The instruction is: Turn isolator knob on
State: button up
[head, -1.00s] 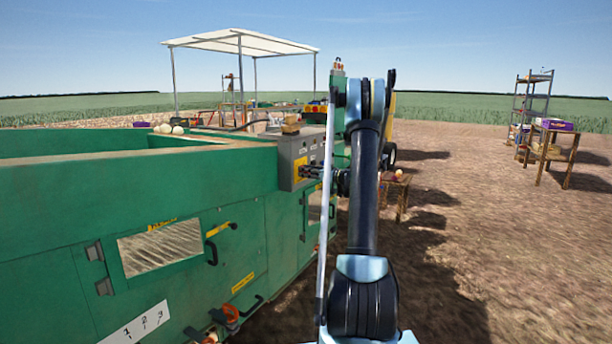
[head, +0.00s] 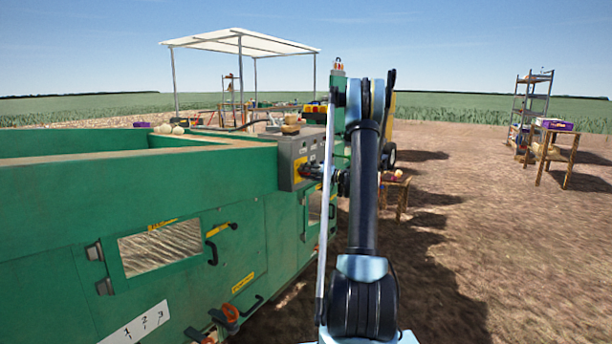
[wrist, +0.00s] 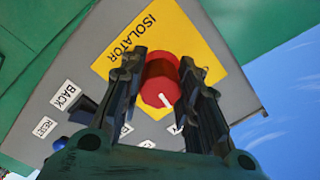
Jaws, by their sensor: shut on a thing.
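The isolator knob (wrist: 160,82) is red with a white mark, on a yellow plate (wrist: 188,40) lettered ISOLATOR, in the wrist view. The white mark points toward the lower right of the picture. My gripper (wrist: 160,75) has one finger on each side of the knob and is shut on it. In the head view the grey control box (head: 288,158) is on the green machine's corner. My gripper (head: 318,172) is at the box's face there, small and partly hidden by my arm, and the knob itself cannot be made out.
Labels BACK (wrist: 65,95) and RESET (wrist: 43,127) are beside the isolator plate, with a dark switch close to my left finger. The green machine (head: 120,210) fills the left. Open dirt ground (head: 480,240) lies to the right. A wooden stand (head: 395,192) is behind my arm.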

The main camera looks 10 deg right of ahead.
jog(key=m, duration=0.3)
jog(key=shift+w+d+m, duration=0.1)
jog(key=shift+d+m, duration=0.1)
jog(key=shift+m, duration=1.8)
jog(key=shift+f, duration=0.1)
jog(key=o, duration=1.1)
jog(key=shift+a, duration=0.1)
jog(key=shift+c, duration=0.2)
jog(key=v, duration=1.2)
